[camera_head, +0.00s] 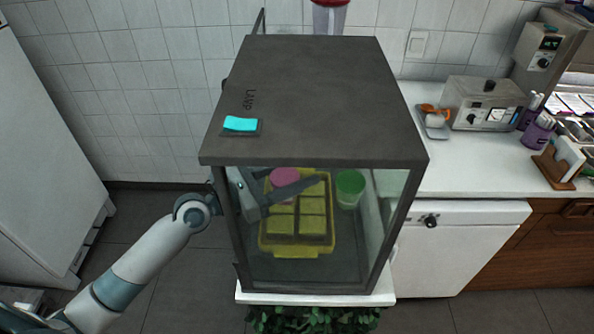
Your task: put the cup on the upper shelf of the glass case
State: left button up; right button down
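The glass case (313,100) has a dark top and stands in the middle of the view. Inside it, a green cup (351,190) stands at the back right. A pink round thing (285,176), perhaps another cup, shows at the back left, partly covered by my gripper. My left arm comes in from the left, and my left gripper (308,188) is inside the case, over a yellow tray. One long dark finger crosses in front of the pink thing. I cannot tell whether the gripper holds it. A shelf edge is not clear. My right gripper is not in view.
The yellow tray (263,240) with several green-brown squares lies in the case. A cyan switch (241,124) marked LAMP is on top. The case's dark frame posts and glass surround my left gripper. A white counter (450,175) with appliances stands at right.

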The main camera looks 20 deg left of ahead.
pick_arm(q)
jog(key=o, duration=1.2)
jog(key=shift+f, duration=0.1)
jog(key=shift+s, duration=0.1)
jog(key=b+v, duration=0.4)
jog(key=v, duration=0.6)
jog(key=shift+s+a, duration=0.15)
jog(key=shift+s+a+b, duration=0.5)
jog(key=shift+b, duration=0.05)
